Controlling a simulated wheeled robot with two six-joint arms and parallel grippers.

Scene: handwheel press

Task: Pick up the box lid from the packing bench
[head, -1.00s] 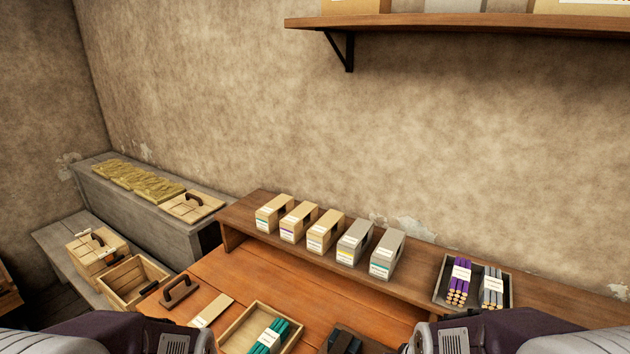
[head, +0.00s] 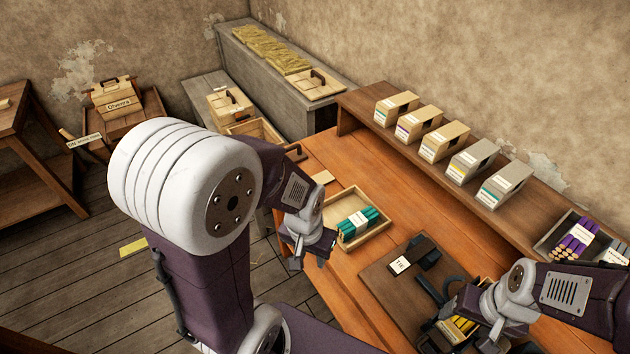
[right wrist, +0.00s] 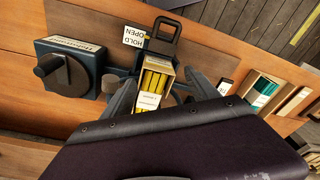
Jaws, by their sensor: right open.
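A wooden lid with a dark handle (head: 318,86) lies flat at the near end of the grey bench (head: 268,78), beside straw-coloured packing. I cannot tell for certain that this is the packing bench. My left gripper (head: 297,258) is beside the left edge of the orange-brown table, well away from the lid; its jaws are too small to read. My right gripper (head: 447,318) is over the press at the table's front. In the right wrist view its fingers (right wrist: 160,95) are apart on either side of a box of yellow pencils (right wrist: 153,88).
A closed box (head: 230,103) and an open box (head: 262,131) stand on a low bench. A tray with teal pencils (head: 358,222) is on the table (head: 385,185). Several small cartons line the raised shelf (head: 443,142). A labelled crate (head: 116,98) stands far left.

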